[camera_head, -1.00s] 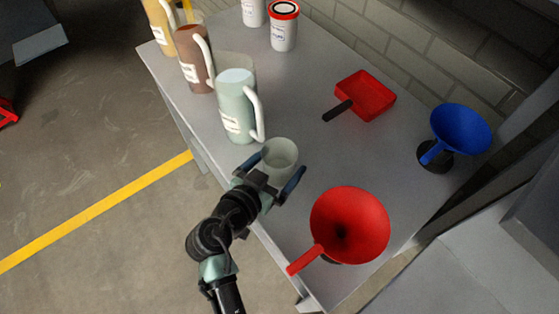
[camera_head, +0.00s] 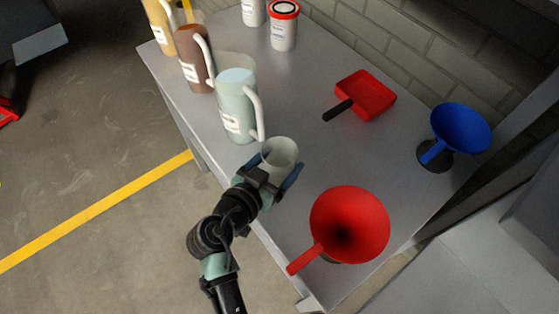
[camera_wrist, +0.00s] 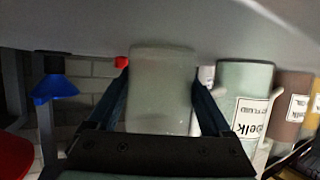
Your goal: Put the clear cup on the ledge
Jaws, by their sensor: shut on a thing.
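The clear cup (camera_head: 281,153) is a translucent, whitish cup at the near edge of the grey table. My gripper (camera_head: 279,174) is shut on it, with a finger on either side. In the wrist view the cup (camera_wrist: 162,88) stands between the two dark blue fingers (camera_wrist: 160,110). That view appears upside down. In the head view the cup looks upright; I cannot tell whether its base touches the table. No surface can be told for sure as the ledge.
The grey table (camera_head: 300,95) holds a pale green jug (camera_head: 236,105) close behind the cup, a red funnel (camera_head: 350,225) to its right, a red dustpan (camera_head: 367,95), a blue funnel (camera_head: 460,130), brown (camera_head: 194,60) and yellow (camera_head: 160,25) jugs, and white tubs (camera_head: 284,30). The table's middle is clear.

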